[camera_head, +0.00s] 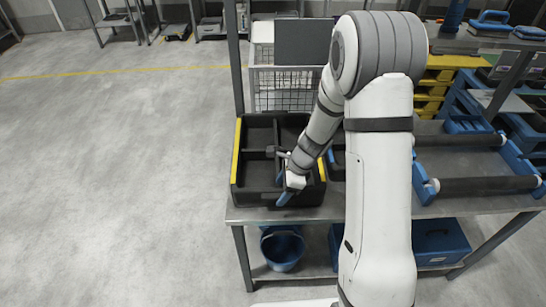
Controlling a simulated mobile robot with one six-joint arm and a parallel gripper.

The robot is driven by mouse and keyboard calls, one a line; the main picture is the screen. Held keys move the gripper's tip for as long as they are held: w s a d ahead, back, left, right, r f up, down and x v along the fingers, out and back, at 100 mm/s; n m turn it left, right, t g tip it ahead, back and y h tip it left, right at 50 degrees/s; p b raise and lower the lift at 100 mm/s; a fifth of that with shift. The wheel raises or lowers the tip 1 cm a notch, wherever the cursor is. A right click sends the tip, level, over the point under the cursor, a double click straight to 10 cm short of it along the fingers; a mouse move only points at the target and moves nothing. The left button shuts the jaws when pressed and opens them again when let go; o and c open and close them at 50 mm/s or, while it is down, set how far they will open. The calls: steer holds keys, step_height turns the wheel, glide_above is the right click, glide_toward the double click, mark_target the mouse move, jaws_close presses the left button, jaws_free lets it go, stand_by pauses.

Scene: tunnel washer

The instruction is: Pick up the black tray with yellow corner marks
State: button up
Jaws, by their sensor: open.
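The black tray (236,180) sits on the left end of the grey workbench. It is divided into compartments, and yellow strips run along its left and right edges. My gripper (283,182) is open, over the front right part of the tray. A blue tip shows near the tray's front wall. I cannot tell whether the fingers touch the tray. My forearm and wrist hide part of the tray's right side.
The workbench (440,203) carries a blue-ended roller rack (465,187) at right. A wire basket (285,90) stands behind the tray. A blue bucket (282,248) and a blue case (437,240) are below. The floor (110,180) at left is clear.

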steer(key=shift+c, duration=0.4)
steer(key=c, duration=1.2)
steer(key=shift+r, duration=0.15)
